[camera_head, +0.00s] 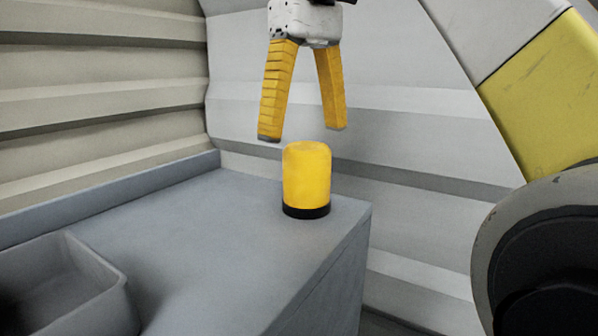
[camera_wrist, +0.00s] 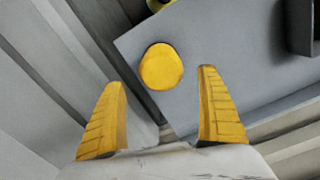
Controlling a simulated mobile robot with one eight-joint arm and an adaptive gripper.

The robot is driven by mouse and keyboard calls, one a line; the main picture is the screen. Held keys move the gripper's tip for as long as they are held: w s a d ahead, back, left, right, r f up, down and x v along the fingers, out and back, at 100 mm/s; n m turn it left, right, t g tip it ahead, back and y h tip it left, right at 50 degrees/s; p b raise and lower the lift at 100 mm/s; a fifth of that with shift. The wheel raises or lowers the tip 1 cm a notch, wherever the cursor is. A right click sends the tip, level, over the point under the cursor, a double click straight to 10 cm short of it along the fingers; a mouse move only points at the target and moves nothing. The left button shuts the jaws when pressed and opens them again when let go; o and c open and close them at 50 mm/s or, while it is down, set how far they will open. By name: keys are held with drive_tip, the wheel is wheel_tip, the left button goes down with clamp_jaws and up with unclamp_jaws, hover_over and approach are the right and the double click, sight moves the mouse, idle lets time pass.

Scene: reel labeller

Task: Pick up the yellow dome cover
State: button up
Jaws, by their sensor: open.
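The yellow dome cover (camera_head: 306,178) has a black band at its base. It stands upright on the grey bench top near the right-hand corner. In the wrist view the cover (camera_wrist: 162,67) shows from above as a yellow disc, ahead of the fingertips and between their lines. My gripper (camera_head: 302,134) has two yellow ribbed fingers and is open and empty. In the head view its fingertips hang just above the level of the cover's top, one to each side. In the wrist view my gripper (camera_wrist: 163,77) shows nothing between its fingers.
The grey bench (camera_head: 200,235) is clear around the cover. A grey open bin (camera_head: 105,292) sits at the front left. A raised lip runs along the bench's back left edge. Corrugated walls (camera_head: 100,110) stand close behind and to the left.

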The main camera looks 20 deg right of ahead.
sight(307, 146)
drive_tip(key=f, duration=0.2)
drive_tip(key=s+f, duration=0.1)
drive_tip(key=f, duration=0.1)
drive_tip(key=shift+f, duration=0.1)
drive_tip(key=shift+w+a+f, duration=0.1)
drive_tip(key=shift+w+f, duration=0.1)
drive_tip(key=shift+f, duration=0.15)
drive_tip(key=c, duration=1.1)
drive_tip(key=shift+r, duration=0.1)
drive_tip(key=shift+c, duration=0.2)
drive_tip(key=shift+r, duration=0.55)
drive_tip(key=r, duration=0.2)
drive_tip(key=d+r, duration=0.1)
drive_tip(key=shift+s+r, duration=0.25)
drive_tip(key=shift+s, duration=0.05)
drive_tip(key=s+d+r+p, duration=0.1)
drive_tip(key=s+d+r, duration=0.5)
drive_tip(key=s+d, duration=0.1)
drive_tip(key=shift+d+r, duration=0.2)
drive_tip(key=shift+d, duration=0.4)
drive_tip(key=shift+w, duration=0.15)
